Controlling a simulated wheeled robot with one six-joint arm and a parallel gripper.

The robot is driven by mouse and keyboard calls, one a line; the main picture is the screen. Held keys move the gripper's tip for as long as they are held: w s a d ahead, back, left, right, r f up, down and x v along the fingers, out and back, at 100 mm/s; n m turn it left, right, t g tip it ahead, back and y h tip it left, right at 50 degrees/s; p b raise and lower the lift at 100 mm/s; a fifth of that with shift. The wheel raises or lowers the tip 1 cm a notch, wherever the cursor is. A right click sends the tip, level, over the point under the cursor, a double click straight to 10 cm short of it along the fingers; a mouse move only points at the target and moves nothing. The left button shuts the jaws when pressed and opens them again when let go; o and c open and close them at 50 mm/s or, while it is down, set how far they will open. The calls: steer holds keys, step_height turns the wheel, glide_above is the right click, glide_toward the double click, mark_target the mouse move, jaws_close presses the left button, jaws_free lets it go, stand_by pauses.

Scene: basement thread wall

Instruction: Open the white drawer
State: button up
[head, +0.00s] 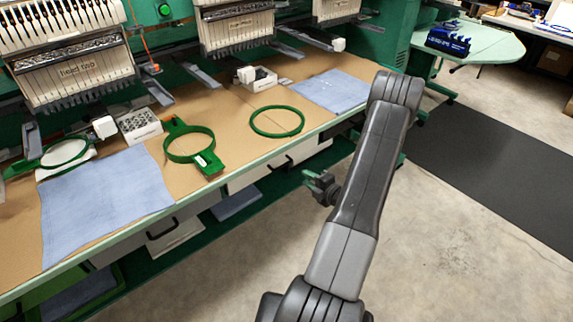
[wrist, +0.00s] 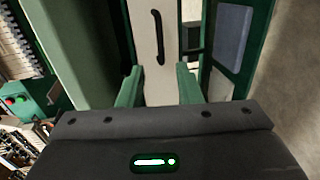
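A white drawer (head: 246,179) with a dark bar handle (head: 274,164) sits under the front edge of the work table, and its front looks closed. In the wrist view the white drawer front (wrist: 143,45) is straight ahead, with its black handle (wrist: 157,37) running up the picture. My gripper (head: 322,186) is in front of the table, to the right of the handle in the head view. In the wrist view my gripper (wrist: 159,70) has its two green fingers wide apart, with nothing held between them. The fingertips appear short of the handle.
A second white drawer front (head: 175,236) with a dark handle is further left. Blue cloth (head: 237,203) lies on the green lower shelf. The table (head: 235,115) overhangs the drawers and carries green hoops (head: 277,121) and blue fabric (head: 105,200). The concrete floor in front is clear.

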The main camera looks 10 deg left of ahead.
steer(key=x, duration=1.2)
steer(key=shift+a+p, duration=0.2)
steer(key=shift+p, duration=0.2)
jaws_close()
